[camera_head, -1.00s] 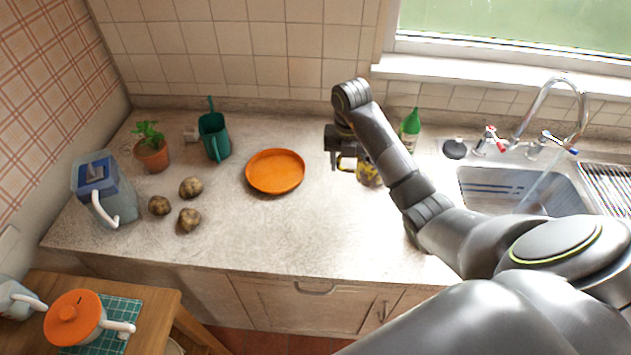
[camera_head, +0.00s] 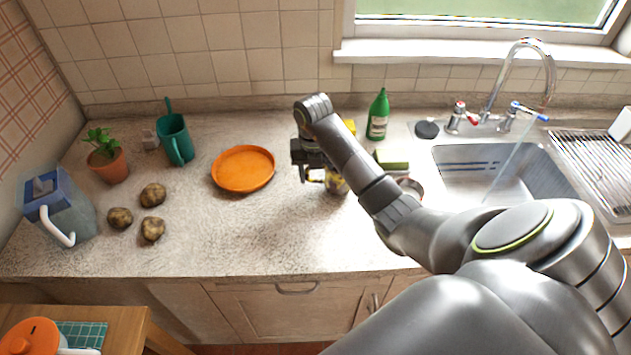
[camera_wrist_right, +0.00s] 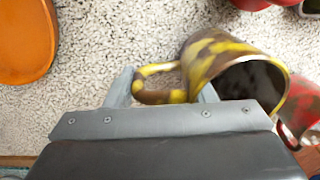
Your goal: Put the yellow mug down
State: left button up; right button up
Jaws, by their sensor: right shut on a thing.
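The yellow mug (camera_wrist_right: 225,62), with brown patches, shows in the right wrist view with its opening facing the lower right. Its looped handle (camera_wrist_right: 150,97) lies between the fingers of my right gripper (camera_wrist_right: 166,90), which is shut on it. In the head view, my right gripper (camera_head: 314,176) is over the counter, right of the orange plate, and the mug (camera_head: 337,184) is partly hidden behind my arm. I cannot tell whether the mug's base touches the counter. My left gripper is not in view.
The orange plate (camera_head: 243,168) lies left of the mug on the speckled counter (camera_head: 225,235). A green bottle (camera_head: 378,116) stands behind, and the sink (camera_head: 480,175) is to the right. Red items (camera_wrist_right: 298,110) sit close beside the mug. Counter in front of the plate is clear.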

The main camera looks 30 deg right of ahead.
jog(key=shift+f, duration=0.85)
jog(key=o, duration=1.4)
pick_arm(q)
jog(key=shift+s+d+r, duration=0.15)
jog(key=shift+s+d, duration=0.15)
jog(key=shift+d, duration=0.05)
